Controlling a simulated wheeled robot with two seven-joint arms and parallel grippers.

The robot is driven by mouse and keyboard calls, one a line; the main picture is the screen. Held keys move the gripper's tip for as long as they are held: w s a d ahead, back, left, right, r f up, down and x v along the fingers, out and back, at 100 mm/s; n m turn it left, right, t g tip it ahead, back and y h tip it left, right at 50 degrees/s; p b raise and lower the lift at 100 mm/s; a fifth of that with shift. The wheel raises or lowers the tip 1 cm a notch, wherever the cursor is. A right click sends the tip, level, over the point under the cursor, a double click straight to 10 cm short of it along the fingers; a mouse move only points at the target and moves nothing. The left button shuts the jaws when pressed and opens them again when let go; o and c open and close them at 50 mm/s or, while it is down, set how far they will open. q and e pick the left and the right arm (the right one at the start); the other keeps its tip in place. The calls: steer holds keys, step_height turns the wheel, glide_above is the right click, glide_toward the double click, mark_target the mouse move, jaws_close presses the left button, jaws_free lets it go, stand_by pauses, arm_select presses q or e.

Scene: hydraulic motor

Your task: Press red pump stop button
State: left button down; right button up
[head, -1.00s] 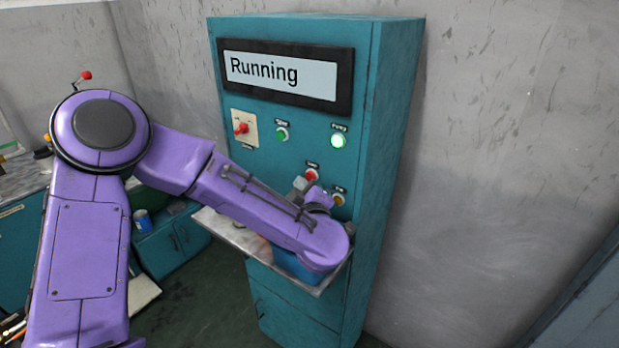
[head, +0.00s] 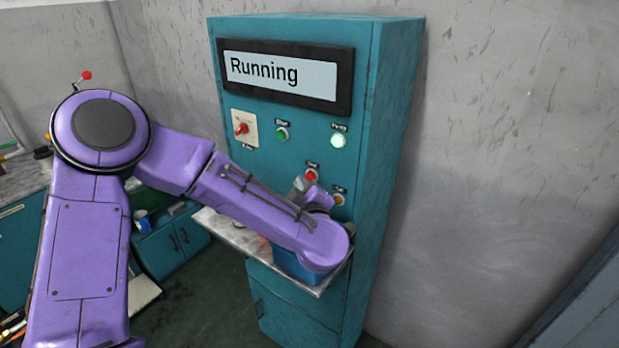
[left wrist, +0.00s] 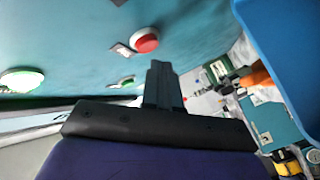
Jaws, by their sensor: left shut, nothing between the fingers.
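The teal control cabinet (head: 390,150) has a display (head: 280,76) reading "Running". The red stop button (head: 311,175) sits on its front panel, below and between the green start button (head: 282,134) and the lit green lamp (head: 338,141). My left gripper (head: 301,184) is shut and empty, just beside the red button. In the left wrist view, the red button (left wrist: 146,40) stands out from the panel, and the shut fingers of my left gripper (left wrist: 157,68) point close past it. I cannot tell whether they touch. My right gripper is not in view.
A red rotary switch (head: 241,128) is left on the panel, and an orange button (head: 338,199) is just below right of the red one. A shelf with a blue bin (head: 290,265) lies under my forearm. Open wall is to the right.

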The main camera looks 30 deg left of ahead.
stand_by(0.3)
arm_select(q)
steer(key=shift+w, duration=0.45)
steer(key=shift+w, duration=0.35)
stand_by(0.5)
steer(key=shift+s, duration=0.15)
steer(key=shift+s+p, duration=0.4)
steer(key=shift+s, duration=0.25)
steer(key=shift+s, duration=0.1)
steer(key=s, duration=0.1)
steer(key=s+p, duration=0.1)
steer(key=s, duration=0.2)
steer(key=shift+s+a, duration=0.25)
steer(key=shift+s, duration=0.15)
